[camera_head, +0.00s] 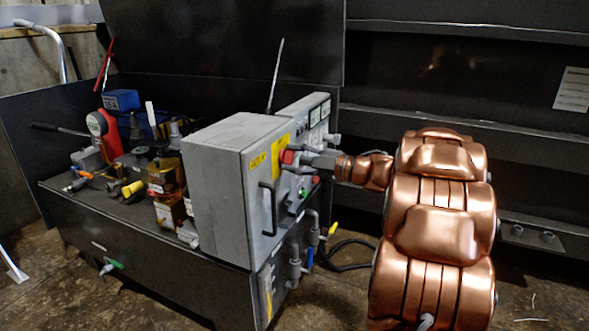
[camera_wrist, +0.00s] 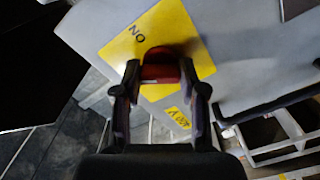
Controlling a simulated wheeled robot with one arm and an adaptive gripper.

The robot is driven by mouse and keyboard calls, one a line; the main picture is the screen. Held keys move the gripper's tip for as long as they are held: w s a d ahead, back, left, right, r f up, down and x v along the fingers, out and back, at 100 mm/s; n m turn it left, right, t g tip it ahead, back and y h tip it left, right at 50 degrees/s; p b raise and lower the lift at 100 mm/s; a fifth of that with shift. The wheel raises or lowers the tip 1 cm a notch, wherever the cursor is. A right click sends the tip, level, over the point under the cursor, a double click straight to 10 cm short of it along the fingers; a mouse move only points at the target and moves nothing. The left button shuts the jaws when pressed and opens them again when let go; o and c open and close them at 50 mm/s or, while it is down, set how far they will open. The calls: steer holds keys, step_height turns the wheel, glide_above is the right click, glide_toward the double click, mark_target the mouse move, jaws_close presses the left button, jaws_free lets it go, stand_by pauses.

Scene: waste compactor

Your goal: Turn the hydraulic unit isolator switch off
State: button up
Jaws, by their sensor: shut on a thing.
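The isolator switch is a red knob on a yellow plate on the grey control cabinet's front face. In the head view the red knob (camera_head: 287,157) shows at the tip of my gripper (camera_head: 305,160). In the wrist view the red knob (camera_wrist: 161,70) sits between the two fingertips of my gripper (camera_wrist: 160,80), which is shut on it. The yellow plate (camera_wrist: 185,35) carries the word "ON" beside the knob, with a "400 V" label below. The knob's pointer is hidden, so its setting cannot be told.
The grey cabinet (camera_head: 225,190) has a dark door handle (camera_head: 268,208). Its handle also shows in the wrist view (camera_wrist: 270,103). Pipes and valves (camera_head: 294,262) stand below right. A dark ribbed wall is behind my arm; floor is free at front.

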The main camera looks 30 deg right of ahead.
steer(key=shift+f+n+b, duration=0.1)
steer(key=shift+n+b, duration=2.9)
steer(key=shift+n, duration=0.2)
steer(key=o, duration=1.1)
steer(key=shift+o, duration=0.2)
steer(key=shift+s+d, duration=0.1)
steer(key=v, duration=1.1)
steer(key=shift+s+d, duration=0.25)
steer(key=shift+s, duration=0.1)
